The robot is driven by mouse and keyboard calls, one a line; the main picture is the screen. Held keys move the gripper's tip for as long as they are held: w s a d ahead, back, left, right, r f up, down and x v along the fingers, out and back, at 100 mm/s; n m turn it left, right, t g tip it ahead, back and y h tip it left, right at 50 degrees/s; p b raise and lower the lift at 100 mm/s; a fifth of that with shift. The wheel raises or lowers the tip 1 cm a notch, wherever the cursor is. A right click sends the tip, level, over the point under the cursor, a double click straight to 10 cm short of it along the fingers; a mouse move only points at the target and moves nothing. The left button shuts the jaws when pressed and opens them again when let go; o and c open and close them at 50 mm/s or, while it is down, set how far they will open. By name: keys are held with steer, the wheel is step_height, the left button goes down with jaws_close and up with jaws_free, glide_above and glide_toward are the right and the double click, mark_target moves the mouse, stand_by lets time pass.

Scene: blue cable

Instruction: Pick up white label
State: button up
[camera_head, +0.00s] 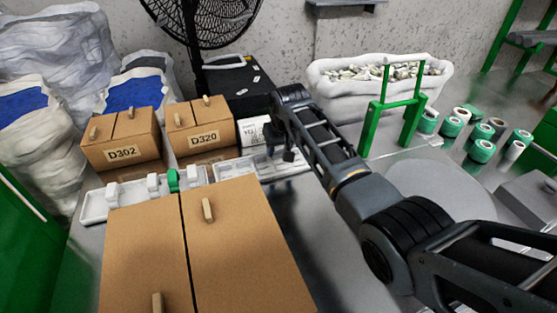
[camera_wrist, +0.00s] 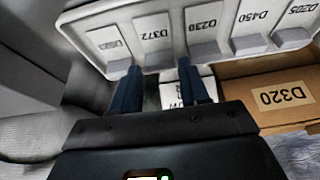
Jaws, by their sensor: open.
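Several white label cards stand in a row in a pale tray (camera_wrist: 75,25) in the wrist view. They include a label that seems to read D177 (camera_wrist: 152,27), one reading D230 (camera_wrist: 203,22) and one reading D450 (camera_wrist: 250,18). My gripper (camera_wrist: 160,68) is open and empty. Its two dark fingers point at the tray's near side, one on each side of the D177 label in the picture. I cannot tell the height gap. In the head view my gripper (camera_head: 281,148) is over the right part of the tray (camera_head: 262,165).
Cardboard boxes D302 (camera_head: 122,142) and D320 (camera_head: 202,131) stand left of my gripper. Large cardboard boxes (camera_head: 245,245) fill the front. A green stand (camera_head: 392,108) is at right.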

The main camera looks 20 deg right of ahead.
steer(key=shift+x, duration=1.1)
steer(key=shift+c, duration=0.2)
steer(key=c, duration=0.6)
steer(key=shift+r, duration=0.1)
